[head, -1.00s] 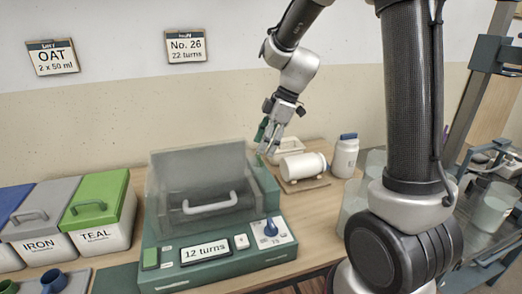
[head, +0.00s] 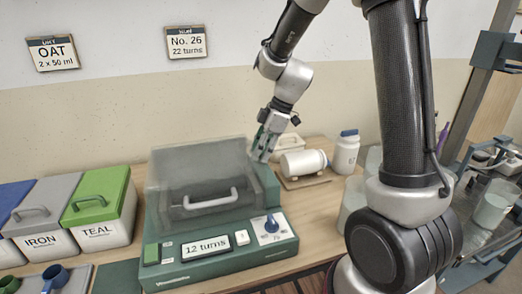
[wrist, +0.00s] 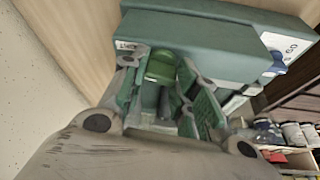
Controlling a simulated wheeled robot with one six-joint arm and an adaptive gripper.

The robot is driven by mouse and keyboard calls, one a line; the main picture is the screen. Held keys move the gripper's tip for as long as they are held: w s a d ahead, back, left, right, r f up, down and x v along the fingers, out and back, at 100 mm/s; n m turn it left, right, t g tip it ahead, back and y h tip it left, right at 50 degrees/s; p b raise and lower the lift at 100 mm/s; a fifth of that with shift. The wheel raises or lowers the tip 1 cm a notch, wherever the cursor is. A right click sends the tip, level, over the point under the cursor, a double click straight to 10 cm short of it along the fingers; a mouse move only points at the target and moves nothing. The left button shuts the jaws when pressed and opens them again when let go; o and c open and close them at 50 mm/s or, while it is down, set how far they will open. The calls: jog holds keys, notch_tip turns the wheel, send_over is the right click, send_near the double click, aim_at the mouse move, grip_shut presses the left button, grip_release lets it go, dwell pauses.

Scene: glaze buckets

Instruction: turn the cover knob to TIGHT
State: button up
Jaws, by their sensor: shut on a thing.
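The green cover knob (wrist: 160,68) shows in the wrist view, on the side of the teal machine (wrist: 200,35). A small printed label, partly covered and not clearly readable, sits beside it. My gripper (wrist: 168,90) has its green-padded fingers on either side of the knob and is shut on it. In the head view my gripper (head: 262,152) is at the right rear of the machine (head: 225,270), beside its cover (head: 205,170). The cover is down. The knob's pointer setting cannot be made out.
The machine's front has a blue dial (head: 271,225) and a display (head: 206,247) reading 12 turns. A white jar (head: 303,162) lies on its side to the right, with an upright blue-capped jar (head: 346,152) beyond. A green-lidded TEAL bucket (head: 100,210) stands at left.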

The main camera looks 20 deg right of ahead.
jog(key=shift+m+t, duration=0.3)
jog(key=shift+m, duration=0.3)
jog(key=o, duration=1)
jog(key=v, duration=1.2)
jog(key=shift+a, duration=0.15)
